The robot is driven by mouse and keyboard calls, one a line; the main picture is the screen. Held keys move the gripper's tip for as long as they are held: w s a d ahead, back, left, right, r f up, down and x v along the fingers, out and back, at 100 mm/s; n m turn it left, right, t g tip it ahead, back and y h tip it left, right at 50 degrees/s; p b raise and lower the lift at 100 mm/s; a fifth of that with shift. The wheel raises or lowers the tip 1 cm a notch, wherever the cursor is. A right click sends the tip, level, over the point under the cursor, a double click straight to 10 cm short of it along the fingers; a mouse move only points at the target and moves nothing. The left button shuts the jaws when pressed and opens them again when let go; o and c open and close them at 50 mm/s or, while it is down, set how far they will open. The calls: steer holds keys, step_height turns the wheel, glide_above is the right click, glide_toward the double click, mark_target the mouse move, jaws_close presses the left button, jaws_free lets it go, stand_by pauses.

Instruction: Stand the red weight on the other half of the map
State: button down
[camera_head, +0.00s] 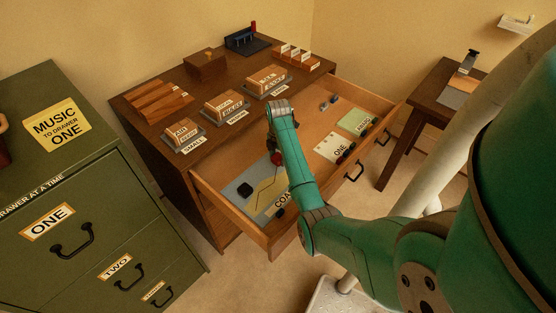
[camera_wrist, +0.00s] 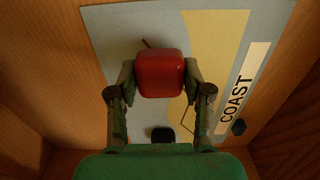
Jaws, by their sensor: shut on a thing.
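My gripper (camera_wrist: 159,82) is shut on the red weight (camera_wrist: 159,72), a rounded block held between both fingertips in the wrist view. The map (camera_wrist: 112,40), marked COAST, lies below it in the open drawer, with blue-grey and tan areas. The weight appears over the blue-grey area beside the tan band; its height above the map is unclear. In the head view my gripper (camera_head: 273,146) is over the map (camera_head: 233,190), and the weight is mostly hidden. A black weight (camera_head: 244,190) rests on the map's left part; it also shows in the wrist view (camera_wrist: 162,134).
The open drawer (camera_head: 232,217) has wooden walls close around the map. Labelled wooden boxes (camera_head: 226,104) stand on the desk top behind. A green cabinet (camera_head: 90,220) stands left.

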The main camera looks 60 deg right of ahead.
steer(key=shift+f, duration=0.75)
steer(key=shift+f, duration=0.15)
steer(key=shift+c, duration=2.4)
jaws_free()
